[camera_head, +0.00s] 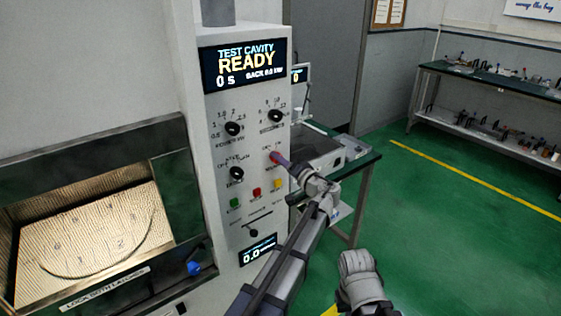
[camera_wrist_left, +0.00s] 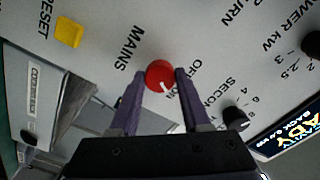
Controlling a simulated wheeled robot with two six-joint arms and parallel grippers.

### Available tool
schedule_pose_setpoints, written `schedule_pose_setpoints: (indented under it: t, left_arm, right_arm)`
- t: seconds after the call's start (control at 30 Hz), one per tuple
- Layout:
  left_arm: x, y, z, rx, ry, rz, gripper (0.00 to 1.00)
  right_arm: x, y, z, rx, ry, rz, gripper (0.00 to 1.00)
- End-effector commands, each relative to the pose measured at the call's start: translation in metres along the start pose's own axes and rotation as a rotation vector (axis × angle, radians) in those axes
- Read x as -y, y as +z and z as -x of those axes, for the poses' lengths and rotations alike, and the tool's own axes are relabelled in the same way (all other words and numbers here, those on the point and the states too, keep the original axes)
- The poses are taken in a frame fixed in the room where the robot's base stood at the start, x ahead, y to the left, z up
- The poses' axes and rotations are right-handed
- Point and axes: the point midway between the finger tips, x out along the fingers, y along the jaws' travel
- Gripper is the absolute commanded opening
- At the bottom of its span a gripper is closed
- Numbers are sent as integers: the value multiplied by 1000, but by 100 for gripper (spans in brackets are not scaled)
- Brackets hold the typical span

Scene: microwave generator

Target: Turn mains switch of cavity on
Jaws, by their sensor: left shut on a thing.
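The red mains switch (camera_wrist_left: 160,75) is a round knob with a white mark, beside the MAINS lettering in the left wrist view. Its mark points toward the lower right there, near partly covered OFF and ON lettering; I cannot tell which one it points at. In the head view the knob (camera_head: 273,156) is on the right side of the white control panel (camera_head: 221,196), partly covered. My left gripper (camera_head: 279,160) is at it, its purple fingers shut on the knob from both sides. The panel display (camera_head: 243,62) reads TEST CAVITY READY, 0 s.
Black knobs (camera_head: 232,129) and green, red and yellow buttons (camera_head: 277,184) surround the switch. The yellow button also shows in the left wrist view (camera_wrist_left: 69,33). The lit cavity (camera_head: 95,235) is at the left. A green-topped bench (camera_head: 362,160) stands behind my left arm. Green floor is clear at right.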

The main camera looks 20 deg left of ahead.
Motion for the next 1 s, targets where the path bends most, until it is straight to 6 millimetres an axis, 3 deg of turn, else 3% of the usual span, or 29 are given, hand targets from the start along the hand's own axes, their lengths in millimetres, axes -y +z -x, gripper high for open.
schedule_pose_setpoints:
  t: [0.03,0.07,0.3,0.63,1.0]
  left_arm:
    - [0,0,0,0,0,-1,0]
    - [0,0,0,0,0,-1,50]
    - [0,0,0,0,0,0,77]
    - [0,0,6,-1,1,0,77]
    - [0,0,63,-2,1,0,77]
  right_arm:
    - [0,0,0,0,0,0,0]
    - [0,0,0,0,0,0,0]
    - [0,0,0,0,0,0,0]
    - [0,0,0,0,0,0,0]
    - [0,0,0,0,0,0,0]
